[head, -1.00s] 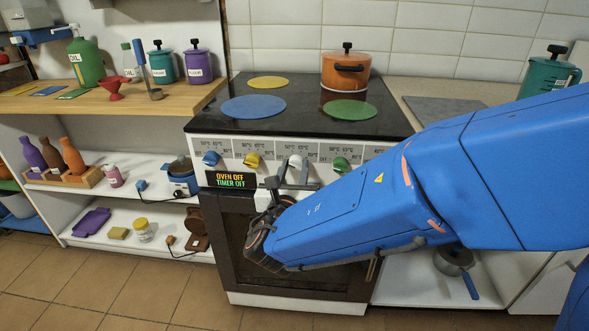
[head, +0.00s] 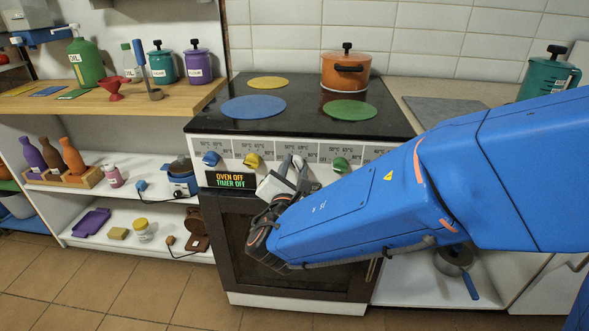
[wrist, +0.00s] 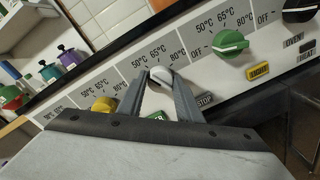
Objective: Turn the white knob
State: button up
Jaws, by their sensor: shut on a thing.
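The white knob (wrist: 162,76) is on the stove's front panel, between the yellow knob (wrist: 104,105) and the green knob (wrist: 231,43). My gripper (wrist: 160,84) is shut on the white knob, with one finger on each side of it in the wrist view. In the head view my gripper (head: 291,168) reaches the panel from the front and is rolled over, covering part of the white knob (head: 298,160). Where the knob's mark points is hard to tell.
The stove display (head: 231,180) reads OVEN OFF, TIMER OFF. A blue knob (head: 211,158) is at the panel's left. An orange pot (head: 345,73) stands on the cooktop.

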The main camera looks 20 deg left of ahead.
dwell(0.3)
jog(key=o, duration=1)
jog(key=shift+s, duration=0.15)
jog(key=v, duration=1.7)
jog(key=shift+s, duration=0.1)
